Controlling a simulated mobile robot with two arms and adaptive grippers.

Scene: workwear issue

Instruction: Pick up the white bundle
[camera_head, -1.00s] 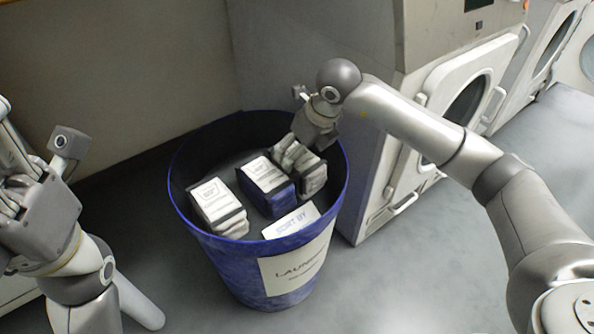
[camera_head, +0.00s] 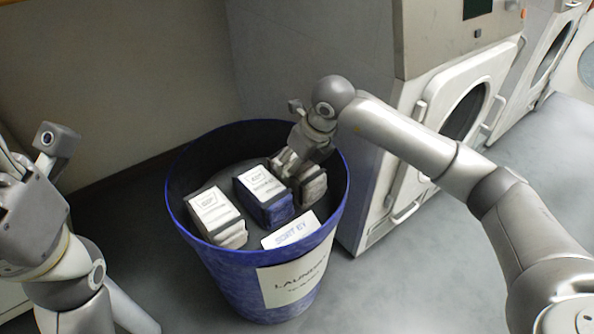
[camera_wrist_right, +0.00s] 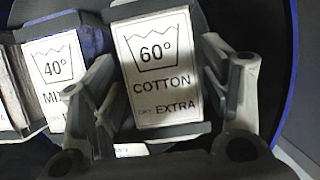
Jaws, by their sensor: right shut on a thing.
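The white bundle (camera_head: 313,188) stands at the right side inside the blue laundry bin (camera_head: 262,252). It looks pale grey-white in the head view. In the right wrist view its label (camera_wrist_right: 157,75) reads 60° COTTON, with dark bands at its ends. My right gripper (camera_head: 285,167) reaches down into the bin and is shut on this bundle. Its two fingers show on either side of the label in the wrist view (camera_wrist_right: 160,95). My left gripper (camera_head: 12,185) is at the left picture edge, outside the bin; its fingertips are cut off.
A blue bundle (camera_head: 279,212) stands close left of the held one, its label reading 40° in the wrist view. Another pale bundle (camera_head: 232,235) is farther left. A SORT BY card (camera_head: 290,231) is at the bin's front. A washing machine (camera_head: 372,190) stands close right of the bin.

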